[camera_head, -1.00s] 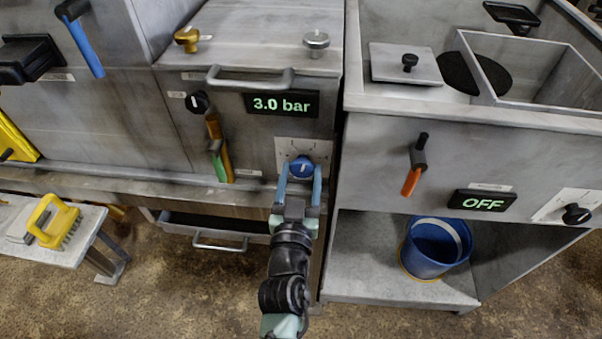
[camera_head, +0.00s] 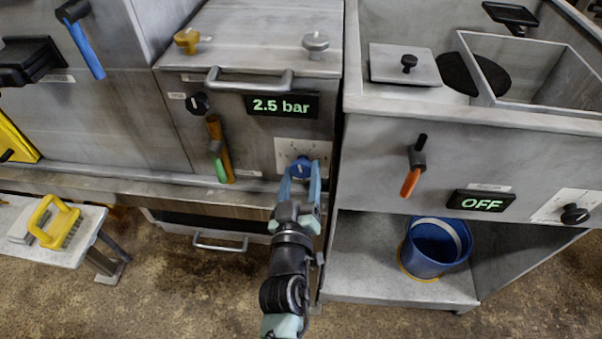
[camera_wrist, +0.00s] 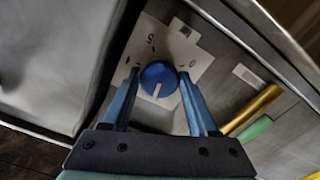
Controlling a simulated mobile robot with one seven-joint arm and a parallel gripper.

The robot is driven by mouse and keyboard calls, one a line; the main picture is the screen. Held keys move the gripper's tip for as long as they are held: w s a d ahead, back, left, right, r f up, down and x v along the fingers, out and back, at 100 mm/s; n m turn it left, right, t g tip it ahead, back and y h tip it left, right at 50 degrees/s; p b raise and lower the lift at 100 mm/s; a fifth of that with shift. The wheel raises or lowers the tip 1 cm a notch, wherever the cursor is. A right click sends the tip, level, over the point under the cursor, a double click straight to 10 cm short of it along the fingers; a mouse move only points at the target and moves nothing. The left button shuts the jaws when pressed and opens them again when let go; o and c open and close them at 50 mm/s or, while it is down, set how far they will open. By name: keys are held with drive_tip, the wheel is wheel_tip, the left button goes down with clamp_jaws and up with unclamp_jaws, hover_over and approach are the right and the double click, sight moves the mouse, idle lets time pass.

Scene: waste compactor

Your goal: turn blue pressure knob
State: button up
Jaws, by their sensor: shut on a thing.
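The blue pressure knob (camera_head: 302,167) sits on a pale dial plate (camera_head: 318,150) on the compactor's front. The display (camera_head: 281,105) above it reads 2.5 bar. My gripper (camera_head: 301,180) reaches up from below, with its blue fingers on both sides of the knob, shut on it. In the wrist view the knob (camera_wrist: 159,79) shows between the two fingers (camera_wrist: 157,92), with a white pointer line on its face and scale marks on the plate around it. The exact contact of the fingertips is hard to see.
A horizontal handle (camera_head: 249,79) is above the display. A blue bucket (camera_head: 437,247) stands on the lower shelf.

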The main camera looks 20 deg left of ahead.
drive_tip(key=o, duration=1.3)
drive_tip(key=shift+o, duration=0.2)
drive_tip(key=shift+s, duration=0.1)
drive_tip(key=v, duration=1.2)
drive_tip(key=shift+s+b, duration=0.35)
drive_tip(key=shift+d+r, duration=0.1)
drive_tip(key=shift+d, duration=0.05)
